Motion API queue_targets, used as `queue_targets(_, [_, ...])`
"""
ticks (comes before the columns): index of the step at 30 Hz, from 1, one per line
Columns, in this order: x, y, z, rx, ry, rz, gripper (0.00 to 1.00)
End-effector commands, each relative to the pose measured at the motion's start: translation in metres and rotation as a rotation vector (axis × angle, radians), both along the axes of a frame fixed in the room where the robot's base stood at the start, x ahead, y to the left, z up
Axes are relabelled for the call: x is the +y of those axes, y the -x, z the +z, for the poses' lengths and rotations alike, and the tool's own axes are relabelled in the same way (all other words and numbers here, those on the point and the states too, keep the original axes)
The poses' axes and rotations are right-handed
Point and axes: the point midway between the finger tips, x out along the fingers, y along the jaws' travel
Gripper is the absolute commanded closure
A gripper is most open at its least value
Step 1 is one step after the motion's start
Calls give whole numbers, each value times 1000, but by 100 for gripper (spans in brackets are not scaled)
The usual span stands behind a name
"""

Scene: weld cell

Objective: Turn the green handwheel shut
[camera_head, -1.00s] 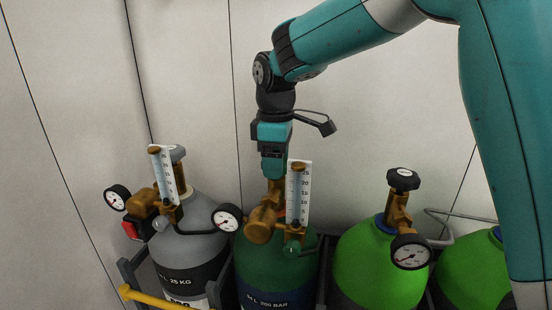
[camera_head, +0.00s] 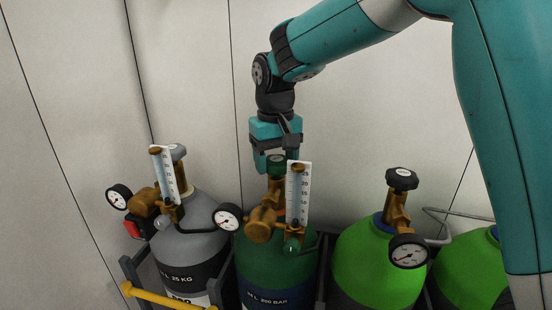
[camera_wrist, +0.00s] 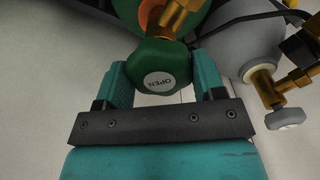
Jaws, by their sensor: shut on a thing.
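The green handwheel (camera_head: 277,166) sits on top of the brass valve of the dark green cylinder (camera_head: 262,262). In the wrist view the handwheel (camera_wrist: 160,66) has a lobed rim and a white label reading "OPEN". My gripper (camera_head: 274,162) points down over it from above. In the wrist view my gripper (camera_wrist: 163,80) has one teal finger on each side of the handwheel and is shut on it. The flow tube in front hides part of the right finger in the head view.
A white-scaled flow tube (camera_head: 299,190) and a round gauge (camera_head: 228,217) stand close to the valve. A grey cylinder (camera_head: 185,250) with its own regulator is at left, a bright green cylinder (camera_head: 370,262) at right. A yellow bar (camera_head: 160,298) runs in front; a wall is behind.

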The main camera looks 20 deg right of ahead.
Motion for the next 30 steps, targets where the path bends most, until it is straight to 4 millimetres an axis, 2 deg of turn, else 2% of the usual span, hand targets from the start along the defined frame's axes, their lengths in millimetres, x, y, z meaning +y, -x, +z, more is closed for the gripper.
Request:
queue_targets(18, [-1, -1, 1, -4, -1, -566, 61])
queue_targets(30, [-1, -1, 1, -5, -2, -790, 61])
